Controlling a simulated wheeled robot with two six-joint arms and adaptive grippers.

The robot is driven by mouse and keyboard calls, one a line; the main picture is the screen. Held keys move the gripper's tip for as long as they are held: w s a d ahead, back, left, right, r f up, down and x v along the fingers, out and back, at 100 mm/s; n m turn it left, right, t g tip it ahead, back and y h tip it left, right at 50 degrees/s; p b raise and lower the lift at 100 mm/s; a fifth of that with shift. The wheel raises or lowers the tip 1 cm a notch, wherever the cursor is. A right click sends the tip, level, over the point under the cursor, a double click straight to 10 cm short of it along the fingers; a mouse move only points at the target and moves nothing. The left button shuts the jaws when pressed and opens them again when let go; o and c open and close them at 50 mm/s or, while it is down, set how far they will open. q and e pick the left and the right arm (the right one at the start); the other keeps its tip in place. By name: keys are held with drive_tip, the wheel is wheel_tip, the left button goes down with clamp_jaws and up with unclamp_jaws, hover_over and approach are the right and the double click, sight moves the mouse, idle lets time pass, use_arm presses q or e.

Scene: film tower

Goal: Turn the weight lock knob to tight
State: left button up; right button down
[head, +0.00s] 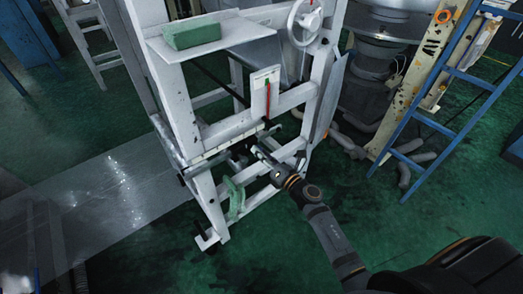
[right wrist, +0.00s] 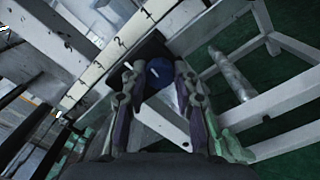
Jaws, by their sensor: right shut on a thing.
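The weight lock knob (right wrist: 160,68) is a dark blue round knob with a small white mark. In the right wrist view it sits between the fingertips of my right gripper (right wrist: 156,77), beside a white beam (right wrist: 106,58) with black scale marks and numbers. The fingers are shut on the knob from both sides. In the head view my right gripper (head: 262,154) reaches into the lower part of the white frame (head: 182,106), just below the scale beam. The knob is too small or hidden to make out there. My left gripper is not in view.
A green block (head: 192,35) lies on the frame's upper shelf. A red pointer (head: 267,98) stands above the beam, and a white handwheel (head: 303,22) is at the upper right. A blue ladder (head: 440,72) leans at the right. Green floor is clear in front.

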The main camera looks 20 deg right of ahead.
drive_tip(key=shift+m+p, duration=1.9)
drive_tip(key=shift+m, duration=2)
drive_tip(key=shift+f, duration=0.1)
drive_tip(key=c, duration=1)
unclamp_jaws()
drive_tip(key=v, duration=1.2)
drive_tip(key=shift+f, duration=0.1)
